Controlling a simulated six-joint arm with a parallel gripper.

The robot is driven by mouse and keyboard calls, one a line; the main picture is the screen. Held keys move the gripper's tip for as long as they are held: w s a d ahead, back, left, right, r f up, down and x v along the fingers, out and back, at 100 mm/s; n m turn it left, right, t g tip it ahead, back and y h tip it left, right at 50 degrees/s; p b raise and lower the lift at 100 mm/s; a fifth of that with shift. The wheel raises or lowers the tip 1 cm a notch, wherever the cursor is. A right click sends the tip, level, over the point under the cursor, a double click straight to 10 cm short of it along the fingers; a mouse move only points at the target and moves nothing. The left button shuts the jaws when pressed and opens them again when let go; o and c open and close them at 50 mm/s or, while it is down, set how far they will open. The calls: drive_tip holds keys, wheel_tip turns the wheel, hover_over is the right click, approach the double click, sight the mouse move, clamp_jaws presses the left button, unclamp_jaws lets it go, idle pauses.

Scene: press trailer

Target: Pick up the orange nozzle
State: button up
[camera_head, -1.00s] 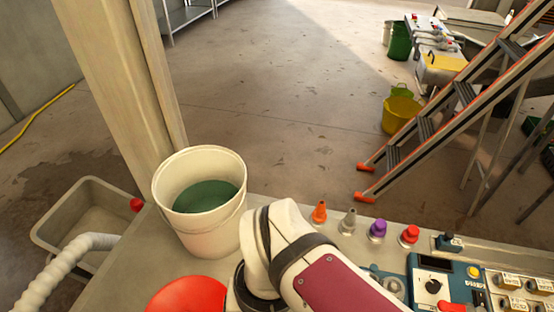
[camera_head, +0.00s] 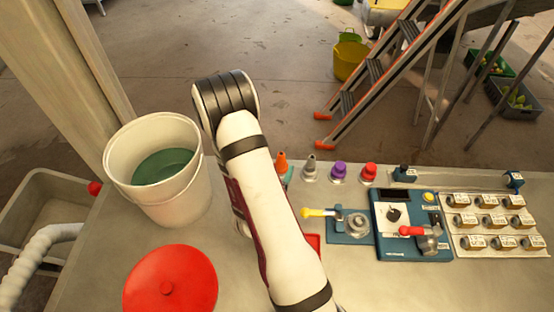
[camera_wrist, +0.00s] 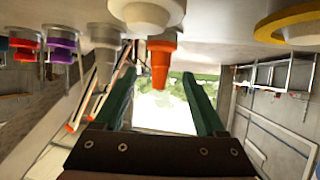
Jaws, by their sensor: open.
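The orange nozzle (camera_head: 281,162) stands upright on the bench, at the left end of a row of nozzles, just right of my arm. It also shows in the wrist view (camera_wrist: 160,65), where the picture is upside down. There my gripper (camera_wrist: 160,78) is open, with its two green fingers to the left and right of the nozzle in the picture. I cannot tell how far the nozzle reaches between them, and no contact is clear.
Close beside it stand a grey nozzle (camera_head: 310,168), a purple nozzle (camera_head: 338,172) and a red nozzle (camera_head: 369,173). A white bucket (camera_head: 190,195) with green liquid and a red lid (camera_head: 150,290) are on the left. A blue control panel (camera_head: 385,250) is on the right.

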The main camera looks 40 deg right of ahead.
sight(281, 161)
drive_tip(key=x, duration=0.5)
drive_tip(key=shift+w+d+f, duration=0.1)
drive_tip(key=shift+w+d, duration=0.05)
drive_tip(key=shift+d, duration=0.05)
clamp_jaws()
